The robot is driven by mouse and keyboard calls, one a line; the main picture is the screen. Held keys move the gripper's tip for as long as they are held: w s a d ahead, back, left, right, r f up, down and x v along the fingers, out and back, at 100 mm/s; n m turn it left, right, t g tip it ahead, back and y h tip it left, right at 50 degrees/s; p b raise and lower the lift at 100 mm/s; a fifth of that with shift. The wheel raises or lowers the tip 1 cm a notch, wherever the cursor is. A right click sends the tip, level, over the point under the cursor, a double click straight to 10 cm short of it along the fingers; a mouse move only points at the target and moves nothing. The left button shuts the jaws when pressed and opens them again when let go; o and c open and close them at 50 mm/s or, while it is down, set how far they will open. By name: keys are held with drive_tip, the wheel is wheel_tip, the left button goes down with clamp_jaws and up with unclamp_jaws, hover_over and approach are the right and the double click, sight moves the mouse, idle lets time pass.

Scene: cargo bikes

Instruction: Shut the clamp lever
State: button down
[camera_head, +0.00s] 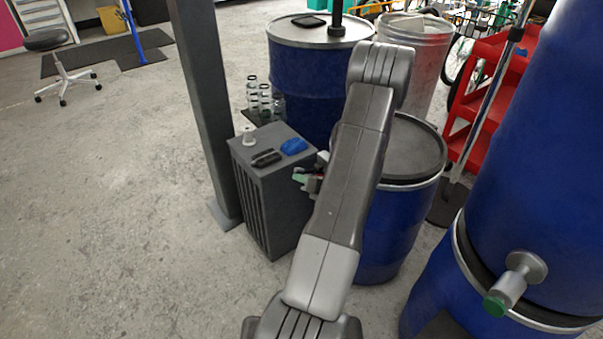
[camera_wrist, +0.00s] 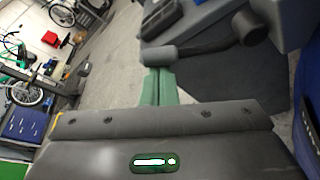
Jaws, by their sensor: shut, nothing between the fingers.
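The clamp lever (camera_wrist: 200,47) is a dark grey bar in the wrist view. It runs from a thick rounded grip end on the left to a round pivot on the right, beside a grey cabinet (camera_wrist: 290,18). My gripper (camera_wrist: 158,80) is shut and empty; its green fingertips are just below the lever's grip end in the picture, and I cannot tell whether they touch it. In the head view my gripper (camera_head: 301,178) is at the right side of the grey cabinet (camera_head: 268,205), partly behind my arm. The lever is not clearly visible there.
A blue item (camera_head: 294,146), a black item (camera_head: 266,158) and a small white item (camera_head: 249,138) lie on the cabinet. A grey post (camera_head: 205,100) stands left of it. Blue drums (camera_head: 400,215) stand close on the right.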

drive_tip(key=r+p, duration=0.1)
drive_tip(key=m+p, duration=0.1)
drive_tip(key=r+m+y, duration=0.1)
drive_tip(key=shift+w+d+r+p, duration=0.25)
drive_tip(key=shift+d+r+p, duration=0.05)
drive_tip(key=shift+p, duration=0.1)
drive_tip(key=shift+w+d+r+p, duration=0.25)
drive_tip(key=shift+d+r+p, duration=0.15)
drive_tip(key=shift+r+p, duration=0.15)
drive_tip(key=shift+w+d+r+p, duration=0.25)
drive_tip(key=shift+d+r+p, duration=0.1)
drive_tip(key=shift+r+p, duration=0.2)
drive_tip(key=shift+w+r, duration=0.1)
